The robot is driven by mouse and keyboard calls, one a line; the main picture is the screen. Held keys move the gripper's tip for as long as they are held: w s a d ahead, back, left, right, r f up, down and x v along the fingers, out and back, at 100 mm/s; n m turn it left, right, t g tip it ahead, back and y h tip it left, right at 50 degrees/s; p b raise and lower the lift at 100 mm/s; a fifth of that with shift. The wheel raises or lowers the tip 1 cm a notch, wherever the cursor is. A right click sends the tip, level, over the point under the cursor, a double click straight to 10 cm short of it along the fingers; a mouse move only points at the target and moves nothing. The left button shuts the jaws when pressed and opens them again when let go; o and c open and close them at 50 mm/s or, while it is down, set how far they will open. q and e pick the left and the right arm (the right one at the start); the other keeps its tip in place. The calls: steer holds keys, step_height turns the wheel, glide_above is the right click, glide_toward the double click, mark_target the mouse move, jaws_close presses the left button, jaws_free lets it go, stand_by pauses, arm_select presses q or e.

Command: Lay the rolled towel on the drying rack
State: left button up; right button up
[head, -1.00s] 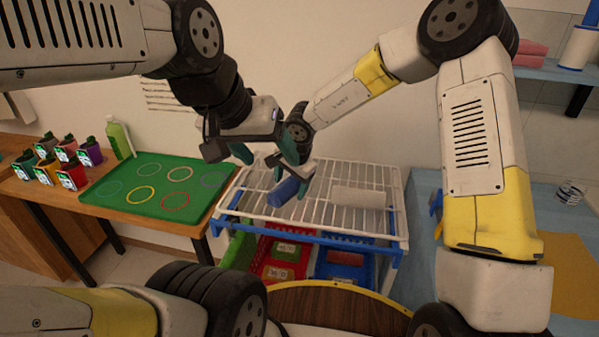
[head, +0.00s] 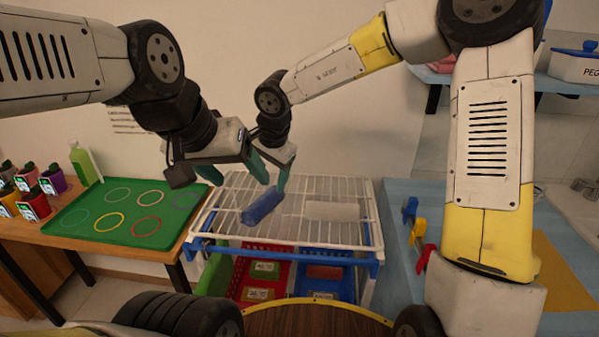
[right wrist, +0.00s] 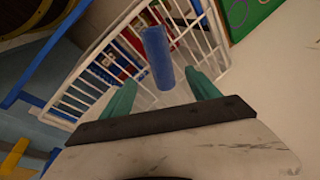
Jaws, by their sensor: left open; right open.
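The blue rolled towel (head: 262,206) lies slantwise on the white wire drying rack (head: 362,236). It also shows in the right wrist view (right wrist: 157,56), ahead of and between my right gripper's spread green fingers. My right gripper (head: 274,184) is open and just above the towel's far end; its fingers show apart in the right wrist view (right wrist: 160,92). My left gripper (head: 237,180) is open and empty, above the left part of the rack, left of the right gripper. The two grippers partly overlap in the head view, so some finger edges are hidden.
A pale roll (head: 332,211) lies on the rack, right of the blue towel. Red (head: 263,274) and blue (head: 325,281) bins sit under the rack. A green tray (head: 150,226) with coloured rings and several spice dispensers are at left. A blue counter stands at right.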

steer(key=w+d+r+n+t+y, duration=0.1)
steer(key=w+d+r+t, duration=0.15)
steer(key=r, duration=0.35)
steer(key=w+d+r+t, duration=0.2)
steer(key=w+r+t, duration=0.2)
steer(key=r, duration=0.2)
step_height(320, 180, up, 7)
steer(key=s+d+n+t+y, duration=0.1)
steer(key=s+d+n+y, duration=0.1)
steer(key=s+n+y, duration=0.1)
steer(key=s+d+f+n+g+h, duration=0.1)
steer(key=s+d+f+g+h, duration=0.1)
steer(key=s+d, duration=0.8)
steer(key=s+d+f+n+g+h, duration=0.1)
steer(key=s+d+f, duration=0.3)
steer(key=s+d, duration=0.7)
steer(key=s+g+h, duration=0.1)
steer(key=s, duration=0.1)
steer(key=shift+s, duration=0.4)
stand_by(3.5)
